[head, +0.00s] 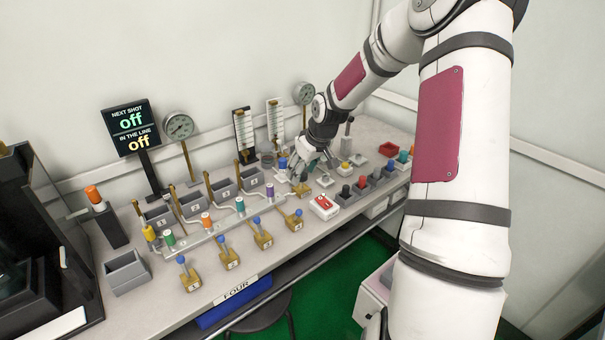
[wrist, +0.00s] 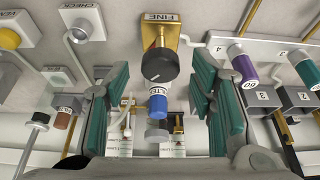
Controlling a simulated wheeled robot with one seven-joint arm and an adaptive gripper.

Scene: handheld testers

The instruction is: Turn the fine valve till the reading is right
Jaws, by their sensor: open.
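The fine valve is a brass block labelled FINE (wrist: 160,27) with a round black knob (wrist: 160,66), near the top middle of the wrist view. In the head view its brass block (head: 301,188) shows just below my gripper, and the knob is hard to make out. My gripper (wrist: 163,84) is open, with its teal fingers to the left and right of the knob's line and nothing held. In the head view my gripper (head: 304,166) is low over the bench. The display (head: 132,127) reads "NEXT SHOT off" and "IN THE LINE off".
Two round gauges (head: 179,126) (head: 304,93) stand at the back; their readings are too small to tell. A blue filter (wrist: 158,103) sits beyond the knob. A CHECK lever (wrist: 79,33) is at left. Several brass valves with blue handles (head: 262,236) line the bench front.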

